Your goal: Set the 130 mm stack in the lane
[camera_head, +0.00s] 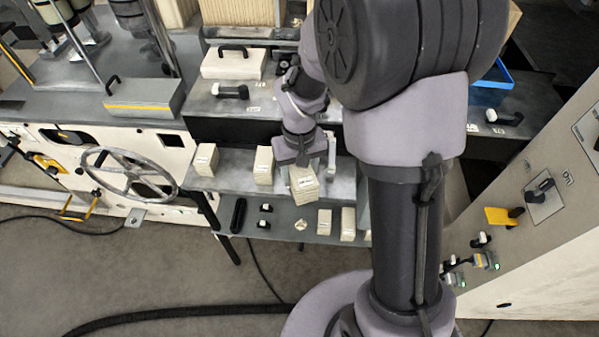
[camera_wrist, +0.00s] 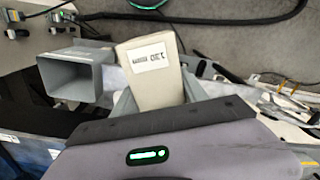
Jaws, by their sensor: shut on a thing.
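A pale cream stack (camera_head: 304,185) is in my gripper (camera_head: 299,166), over the front edge of the grey bench shelf in the head view. In the wrist view the stack (camera_wrist: 153,75) stands tilted between the two grey fingers of my gripper (camera_wrist: 160,97), and its white label appears upside down and seems to read 130. My gripper is shut on this stack. A grey square open-ended channel (camera_wrist: 66,80) is left of the stack in the wrist view. I cannot tell whether it is the lane. The stack's underside is hidden.
Two similar stacks (camera_head: 206,160) (camera_head: 264,166) stand on the upper shelf (camera_head: 232,178), left of my gripper. More pale stacks (camera_head: 324,222) and small black-and-white items (camera_head: 265,208) are on the lower shelf. A handwheel (camera_head: 128,172) is at left, a control cabinet (camera_head: 540,230) at right.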

